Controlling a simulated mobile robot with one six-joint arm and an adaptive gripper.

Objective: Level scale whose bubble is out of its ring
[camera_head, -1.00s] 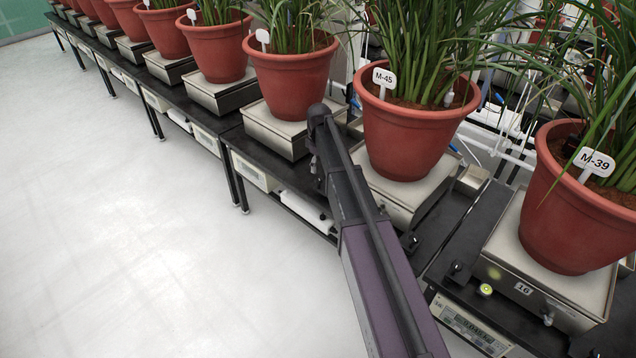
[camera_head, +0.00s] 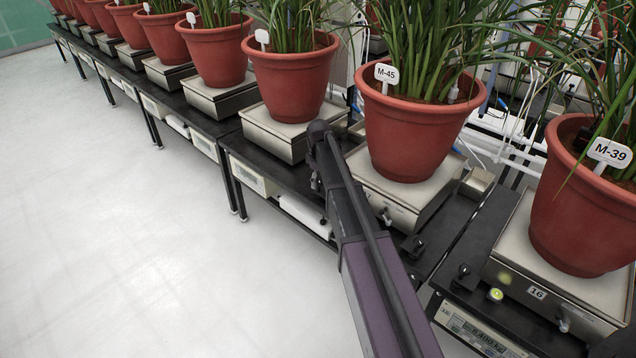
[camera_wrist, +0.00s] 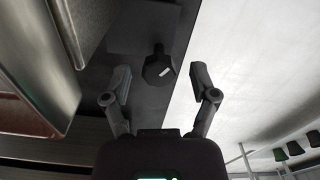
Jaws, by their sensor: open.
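Scale 16 (camera_head: 502,249) stands at the right under pot M-39 (camera_head: 580,225). A round yellow-green bubble level (camera_head: 496,295) shows at its front left corner; its bubble is too small to read. A metal foot (camera_head: 564,325) is at its front. Another scale (camera_head: 440,193) stands under pot M-45 (camera_head: 410,135), partly behind my arm. In the wrist view my gripper (camera_wrist: 160,82) is open and empty. A dark knob (camera_wrist: 158,68) with a white mark lies between and beyond its fingertips, over the black bench. In the head view the fingers cannot be made out.
More potted plants on scales (camera_head: 290,85) line the black bench (camera_head: 445,232) to the far left. Black knobs (camera_head: 413,248) stand on the bench, and a display (camera_head: 470,332) hangs below scale 16. The white floor (camera_head: 120,230) at the left is clear.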

